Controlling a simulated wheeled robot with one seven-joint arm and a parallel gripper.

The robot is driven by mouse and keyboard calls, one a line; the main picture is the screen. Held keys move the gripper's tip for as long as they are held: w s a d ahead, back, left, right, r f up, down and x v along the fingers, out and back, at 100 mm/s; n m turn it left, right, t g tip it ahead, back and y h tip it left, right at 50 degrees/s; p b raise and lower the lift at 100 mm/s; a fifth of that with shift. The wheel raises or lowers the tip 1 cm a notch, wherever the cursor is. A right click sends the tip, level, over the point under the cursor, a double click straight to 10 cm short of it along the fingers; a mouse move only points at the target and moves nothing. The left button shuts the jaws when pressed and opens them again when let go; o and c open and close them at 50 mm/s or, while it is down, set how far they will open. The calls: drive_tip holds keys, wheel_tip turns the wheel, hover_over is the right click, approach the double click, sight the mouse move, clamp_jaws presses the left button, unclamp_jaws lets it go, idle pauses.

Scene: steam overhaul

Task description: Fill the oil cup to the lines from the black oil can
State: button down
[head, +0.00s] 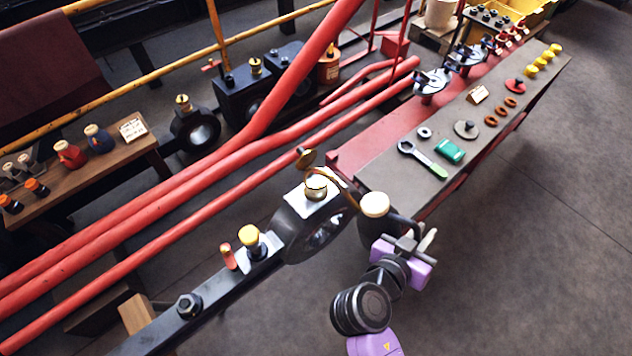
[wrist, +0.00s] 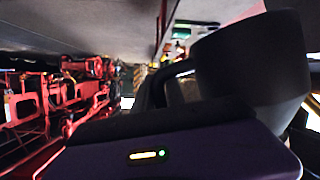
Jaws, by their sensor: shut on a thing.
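My gripper (head: 408,243) is shut on the handle of a black oil can (wrist: 250,62), whose dark body fills the right of the wrist view. In the head view the can's round cream top (head: 375,204) shows, with a thin brass spout curving up and left from it. The spout's end is close to the brass oil cup (head: 316,188) on the big black rod end. The cup's round lid (head: 306,157) stands open behind it. I cannot tell whether the spout tip is in or only above the cup, nor see the oil level or lines clearly.
A yellow-topped cup (head: 249,236) and a red piece (head: 228,257) sit farther along the rod. The grey bench (head: 400,170) behind holds a wrench (head: 422,158), a green item (head: 450,151) and rings. Red pipes (head: 210,165) run at the left. Open floor lies at the right.

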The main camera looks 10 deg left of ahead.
drive_tip(key=shift+r, duration=0.15)
drive_tip(key=shift+r+p, duration=0.6)
drive_tip(key=shift+r, duration=0.1)
drive_tip(key=shift+d+r+n+h+p, duration=0.1)
drive_tip(key=shift+r+n+h+p, duration=0.2)
drive_tip(key=shift+r+p, duration=0.25)
idle(0.4)
drive_tip(key=shift+r+p, duration=0.6)
drive_tip(key=shift+r, duration=0.1)
drive_tip(key=shift+r+n, duration=0.1)
drive_tip(key=shift+n, duration=0.2)
drive_tip(key=shift+r+p, duration=0.55)
idle(4.6)
